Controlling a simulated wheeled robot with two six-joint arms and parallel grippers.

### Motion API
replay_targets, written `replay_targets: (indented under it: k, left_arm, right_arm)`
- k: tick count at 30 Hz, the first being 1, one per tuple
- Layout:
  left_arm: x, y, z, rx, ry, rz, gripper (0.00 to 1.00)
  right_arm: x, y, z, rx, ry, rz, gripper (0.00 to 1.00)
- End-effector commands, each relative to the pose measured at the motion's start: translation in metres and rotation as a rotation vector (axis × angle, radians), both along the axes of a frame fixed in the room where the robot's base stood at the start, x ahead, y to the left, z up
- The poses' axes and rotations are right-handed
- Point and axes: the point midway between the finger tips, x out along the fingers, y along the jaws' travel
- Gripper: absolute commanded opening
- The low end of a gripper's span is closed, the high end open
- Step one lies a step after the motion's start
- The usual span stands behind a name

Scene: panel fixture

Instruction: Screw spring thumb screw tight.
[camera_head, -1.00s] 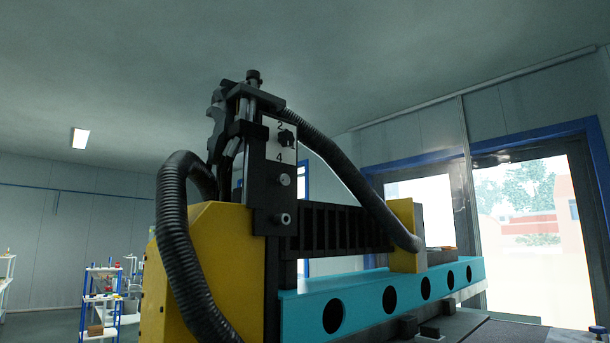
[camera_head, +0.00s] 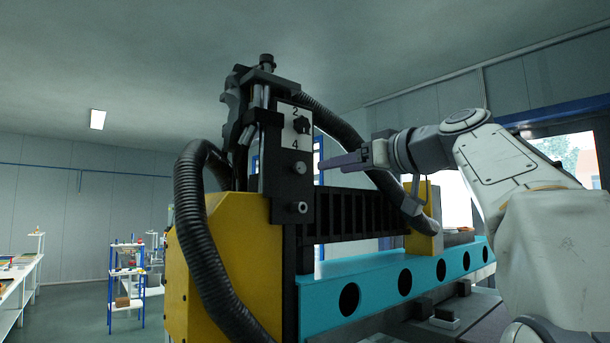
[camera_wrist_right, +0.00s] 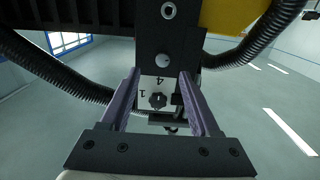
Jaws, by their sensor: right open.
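A black upright plate on the machine (camera_head: 290,225) carries two round silver-grey fittings. The upper one (camera_head: 300,168) is a small round head; the lower one (camera_head: 302,207) has a dark centre. I cannot tell surely which is the spring thumb screw. In the right wrist view, upside down, the upper fitting (camera_wrist_right: 162,60) shows between the fingertips, and the lower one (camera_wrist_right: 168,11) is at the top edge. My right gripper (camera_head: 322,164) is open and empty, its purple fingers pointing at the plate from the right. Contact is not visible. My left gripper is out of view.
A white panel (camera_head: 285,112) with numbers and a black knob (camera_head: 302,124) sits above the fittings. A ribbed black hose (camera_head: 205,260) hangs at left; another (camera_head: 355,150) runs behind my gripper. A turquoise beam (camera_head: 400,280) and yellow housing (camera_head: 225,260) lie below.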

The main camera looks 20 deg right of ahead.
Motion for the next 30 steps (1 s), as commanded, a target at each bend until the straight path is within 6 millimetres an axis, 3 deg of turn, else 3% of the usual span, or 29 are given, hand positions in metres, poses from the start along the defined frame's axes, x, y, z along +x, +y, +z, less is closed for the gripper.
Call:
replay_targets:
  k: [5,19,30]
  left_arm:
    - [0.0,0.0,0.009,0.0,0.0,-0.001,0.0]
    - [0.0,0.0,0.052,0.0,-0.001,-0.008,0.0]
    - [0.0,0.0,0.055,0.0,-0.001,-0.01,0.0]
  right_arm:
    - [0.005,0.008,0.014,-0.018,-0.028,0.017,0.62]
    - [0.081,0.035,0.013,-0.016,-0.026,0.013,0.62]
    - [0.092,0.039,0.009,-0.018,-0.026,0.011,0.62]
